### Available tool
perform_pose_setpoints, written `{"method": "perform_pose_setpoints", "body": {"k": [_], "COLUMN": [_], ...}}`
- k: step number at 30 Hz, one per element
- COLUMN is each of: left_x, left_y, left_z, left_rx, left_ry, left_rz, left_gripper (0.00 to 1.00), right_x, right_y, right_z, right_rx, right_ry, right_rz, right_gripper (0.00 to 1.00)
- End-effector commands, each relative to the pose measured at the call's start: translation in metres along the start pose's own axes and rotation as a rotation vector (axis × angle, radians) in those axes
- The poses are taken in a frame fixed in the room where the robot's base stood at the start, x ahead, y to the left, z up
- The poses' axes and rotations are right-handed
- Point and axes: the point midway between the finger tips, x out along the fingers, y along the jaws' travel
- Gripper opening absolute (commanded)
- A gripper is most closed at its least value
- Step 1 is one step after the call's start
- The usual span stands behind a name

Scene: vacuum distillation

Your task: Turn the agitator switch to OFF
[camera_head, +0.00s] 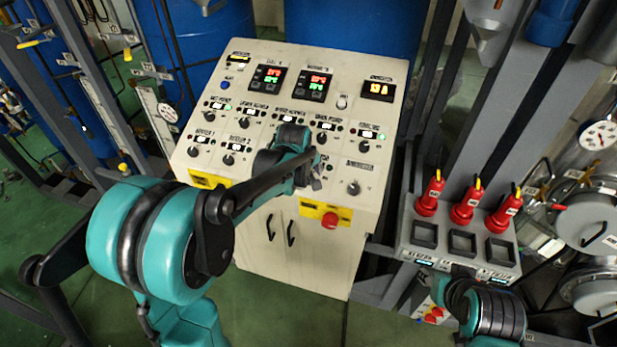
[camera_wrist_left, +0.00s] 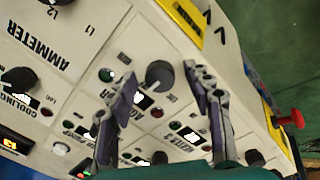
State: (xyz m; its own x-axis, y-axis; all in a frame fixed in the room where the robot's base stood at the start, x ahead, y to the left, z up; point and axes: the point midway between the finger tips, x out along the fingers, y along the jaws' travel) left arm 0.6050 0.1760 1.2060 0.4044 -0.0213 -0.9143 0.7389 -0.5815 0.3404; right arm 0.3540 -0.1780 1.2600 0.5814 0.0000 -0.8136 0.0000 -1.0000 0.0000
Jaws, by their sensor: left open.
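The agitator switch is a dark round knob (camera_wrist_left: 160,75) on the cream control panel (camera_head: 338,135). The panel appears upside down there. My left gripper (camera_wrist_left: 165,80) is open, with one finger on each side of the knob. Contact with the knob cannot be made out. In the head view my left gripper (camera_head: 313,178) and wrist hide the knob. My right arm shows at the lower right, but its fingers cannot be made out.
A red emergency button (camera_head: 329,220) sticks out from the panel's lower front. A grey box with red handles (camera_head: 467,207) stands to the right. Blue drums (camera_head: 342,27) stand behind.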

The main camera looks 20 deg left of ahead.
Motion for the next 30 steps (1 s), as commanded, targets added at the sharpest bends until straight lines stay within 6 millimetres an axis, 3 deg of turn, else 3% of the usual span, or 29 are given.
{"method": "perform_pose_setpoints", "body": {"k": [16,21,30], "left_x": [-0.102,-0.115,-0.117], "left_y": [-0.001,0.000,0.000], "left_z": [0.000,0.000,0.000], "left_rx": [0.000,0.000,0.000], "left_ry": [0.000,0.000,0.000], "left_rz": [0.000,0.000,0.000], "left_gripper": [0.51,0.51,0.51], "right_x": [0.000,0.000,0.000], "right_y": [0.000,0.000,0.000], "right_z": [0.000,0.000,0.000], "right_rx": [0.000,0.000,0.000], "right_ry": [0.000,0.000,0.000], "right_rz": [0.000,0.000,0.000], "right_gripper": [0.40,0.40,0.40]}}
